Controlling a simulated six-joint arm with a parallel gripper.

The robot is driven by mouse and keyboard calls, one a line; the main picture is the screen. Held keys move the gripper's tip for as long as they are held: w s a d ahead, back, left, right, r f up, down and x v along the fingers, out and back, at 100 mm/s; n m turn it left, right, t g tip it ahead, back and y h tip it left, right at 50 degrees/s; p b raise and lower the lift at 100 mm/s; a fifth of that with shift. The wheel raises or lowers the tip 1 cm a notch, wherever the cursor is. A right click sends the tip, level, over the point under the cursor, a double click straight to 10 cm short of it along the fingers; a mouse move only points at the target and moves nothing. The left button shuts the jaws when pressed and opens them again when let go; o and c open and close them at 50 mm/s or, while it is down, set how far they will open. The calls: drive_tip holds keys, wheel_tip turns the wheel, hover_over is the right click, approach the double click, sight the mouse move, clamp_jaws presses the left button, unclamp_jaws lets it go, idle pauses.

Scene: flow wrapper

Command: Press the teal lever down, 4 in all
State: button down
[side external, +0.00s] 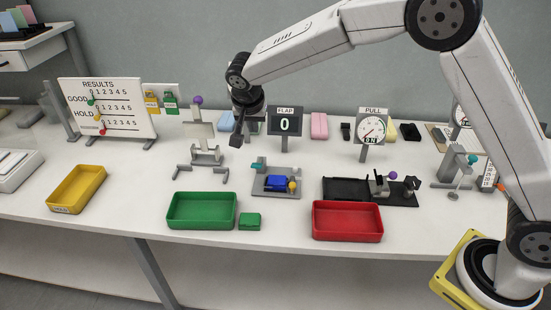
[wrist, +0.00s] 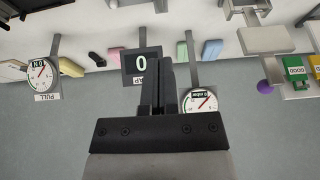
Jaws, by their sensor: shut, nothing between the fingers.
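A second teal piece (side external: 473,159) is on the grey stand at the far right; I cannot tell which is the lever. The FLAP display (side external: 285,122) reads 0; it also shows in the wrist view (wrist: 141,65). My gripper (side external: 237,141) is shut and empty, pointing down above the table, left of the fixture and apart from it. Its fingers (wrist: 158,68) show in the wrist view, where neither teal part is clearly visible.
A yellow bin (side external: 77,206), a green bin (side external: 201,228) and a red bin (side external: 347,236) line the front. A grey stand with a purple knob (side external: 197,100) is left of my gripper. A dark rail fixture (side external: 345,190) and PULL gauge (side external: 371,127) stand right.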

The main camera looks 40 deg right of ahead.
hover_over(256, 165)
drive_tip(key=w+d, duration=0.1)
wheel_tip(256, 165, down, 7)
drive_tip(key=shift+d+f, duration=0.1)
drive_tip(key=shift+d, duration=0.05)
drive_tip(key=f, duration=0.2)
drive_tip(key=shift+s+a+f, duration=0.35)
drive_tip(key=shift+a, duration=0.05)
drive_tip(key=shift+s+a+f, duration=0.15)
drive_tip(key=shift+f, duration=0.4)
